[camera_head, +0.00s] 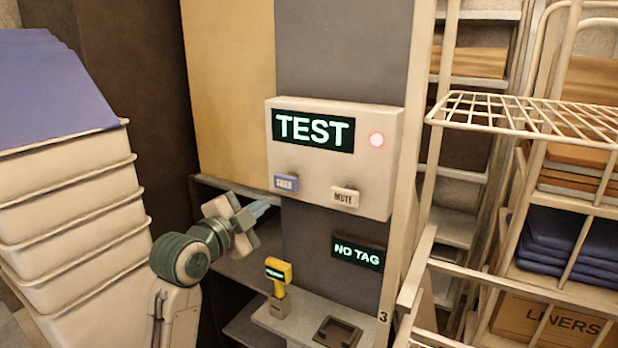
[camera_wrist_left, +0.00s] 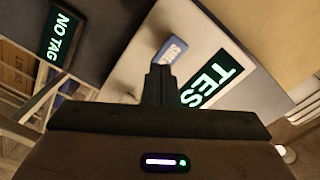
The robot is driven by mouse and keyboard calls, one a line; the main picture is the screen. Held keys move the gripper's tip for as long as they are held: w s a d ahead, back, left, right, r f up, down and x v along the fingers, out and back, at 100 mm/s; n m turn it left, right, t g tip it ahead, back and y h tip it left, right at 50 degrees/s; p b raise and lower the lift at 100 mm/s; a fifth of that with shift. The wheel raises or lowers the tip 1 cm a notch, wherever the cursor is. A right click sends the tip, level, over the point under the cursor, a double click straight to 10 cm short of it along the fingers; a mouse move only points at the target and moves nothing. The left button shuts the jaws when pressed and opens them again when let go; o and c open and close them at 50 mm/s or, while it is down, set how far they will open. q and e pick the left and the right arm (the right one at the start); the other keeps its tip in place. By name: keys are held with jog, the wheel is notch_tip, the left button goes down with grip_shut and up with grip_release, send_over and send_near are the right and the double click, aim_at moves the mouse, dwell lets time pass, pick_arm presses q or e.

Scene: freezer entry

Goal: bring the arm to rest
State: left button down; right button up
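My left arm's gripper (camera_head: 258,210) is in front of the panel, below and left of the blue button (camera_head: 286,183). In the left wrist view its fingers (camera_wrist_left: 159,84) are together, with nothing seen between them. The tips point toward the panel and the blue button (camera_wrist_left: 170,50); I cannot tell whether they touch anything. My right gripper is not in view.
White stacked bins (camera_head: 70,215) with a blue top stand at the left. A yellow handheld device (camera_head: 278,275) stands on a ledge below the panel, near a NO TAG display (camera_head: 357,253). A white wire rack (camera_head: 540,115) fills the right side.

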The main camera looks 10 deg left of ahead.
pick_arm(q)
jog(key=s+a+f+n+g+y, duration=0.1)
jog(key=s+f+n+g, duration=0.15)
jog(key=s+f, duration=0.45)
jog(key=s+a+f+n+g+y, duration=0.1)
jog(key=s+f+n+g+y, duration=0.15)
jog(key=f, duration=0.85)
jog(key=s+a+f+n+g+y, duration=0.1)
jog(key=s+a+f+n+g, duration=0.15)
jog(key=s+f, duration=0.55)
jog(key=s+a+f+n+g+y, duration=0.1)
jog(key=s+f+n+g, duration=0.25)
jog(key=s+f, duration=0.5)
jog(key=s+a+f+n+g+y, duration=0.15)
jog(key=s+f+n, duration=0.3)
jog(key=s, duration=0.75)
notch_tip(320, 180, down, 34)
jog(key=a+g+b, duration=0.2)
jog(key=a+b, duration=0.1)
jog(key=s+a+f+b, duration=0.1)
jog(key=s+f+b, duration=0.2)
jog(key=s+f, duration=1.5)
notch_tip(320, 180, down, 4)
jog(key=shift+r+g, duration=0.15)
jog(key=shift+g, duration=0.3)
